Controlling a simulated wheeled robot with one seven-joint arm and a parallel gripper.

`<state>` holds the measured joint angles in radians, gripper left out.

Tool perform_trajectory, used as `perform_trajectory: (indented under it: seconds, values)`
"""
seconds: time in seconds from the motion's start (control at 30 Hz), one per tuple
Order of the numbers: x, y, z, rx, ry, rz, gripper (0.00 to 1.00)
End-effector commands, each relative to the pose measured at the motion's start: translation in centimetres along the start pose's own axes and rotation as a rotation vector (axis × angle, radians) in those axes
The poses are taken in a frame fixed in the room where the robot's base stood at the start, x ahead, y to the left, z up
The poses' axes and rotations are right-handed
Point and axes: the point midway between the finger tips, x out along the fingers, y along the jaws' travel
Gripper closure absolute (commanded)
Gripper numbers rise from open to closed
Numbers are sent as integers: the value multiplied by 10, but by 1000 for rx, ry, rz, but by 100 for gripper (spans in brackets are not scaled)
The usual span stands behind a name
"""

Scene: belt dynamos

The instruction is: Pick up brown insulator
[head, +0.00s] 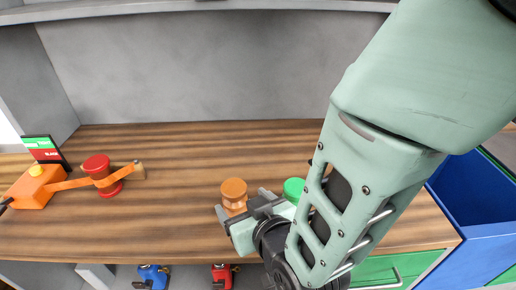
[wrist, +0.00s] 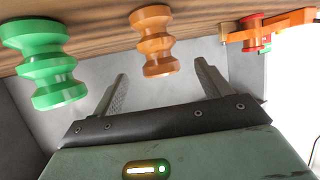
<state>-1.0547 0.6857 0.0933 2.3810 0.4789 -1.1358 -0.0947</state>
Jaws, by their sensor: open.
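The brown insulator (head: 234,190), an orange-brown spool shape, stands upright on the wooden bench near its front edge. In the wrist view, which shows the scene upside down, the brown insulator (wrist: 154,42) is ahead of the jaws and between their lines. My gripper (head: 240,202) is open, with its fingers pointing at the insulator from the front right. In the wrist view my gripper (wrist: 161,70) has nothing between its fingers. In the head view the jaws partly cover the insulator's lower part; I cannot tell whether they touch it.
A green insulator (head: 293,188) stands just right of my gripper, partly hidden by my arm. At the left, an orange dynamo (head: 36,188) has an orange belt running around a red insulator (head: 97,170). A blue bin (head: 470,205) is at the right. The bench behind the insulators is clear.

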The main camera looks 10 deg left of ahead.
Motion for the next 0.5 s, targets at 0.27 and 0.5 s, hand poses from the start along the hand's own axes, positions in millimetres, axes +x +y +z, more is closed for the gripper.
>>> perform_trajectory:
  seconds: [0.27, 0.5]
  values:
    - [21, 1, -4, 0, -1, 1, 23]
    - [55, 2, -8, 0, 0, 1, 23]
